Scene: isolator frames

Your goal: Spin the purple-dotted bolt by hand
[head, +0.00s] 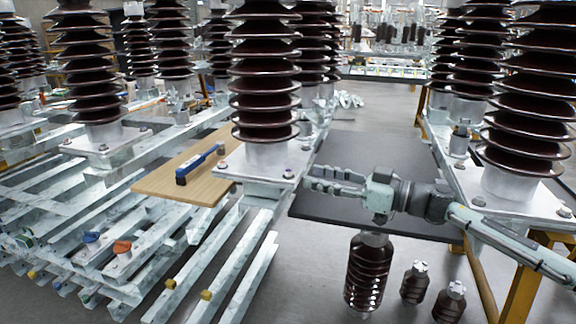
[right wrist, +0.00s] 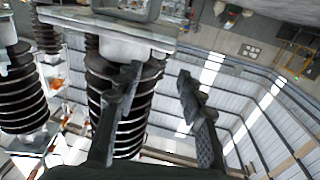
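The bolt with what looks like a small purple dot (head: 289,173) sits on the right side of the pale base plate (head: 262,180) under the middle brown insulator. It is small here, so the dot is hard to make out. My right gripper (head: 313,178) comes in from the right, with its fingers pointing left toward this bolt, a short way to its right. The fingers are apart with nothing between them. In the right wrist view the open fingers (right wrist: 158,76) stand before a ribbed brown insulator, and I cannot pick out the bolt there. My left gripper is not in view.
A wooden board (head: 165,184) with a blue-handled tool (head: 199,164) lies left of the insulator. A dark tabletop (head: 375,150) lies behind and below my right gripper. Brown insulators (head: 530,100) stand close on the right. Pale steel rails (head: 225,262) fill the lower left.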

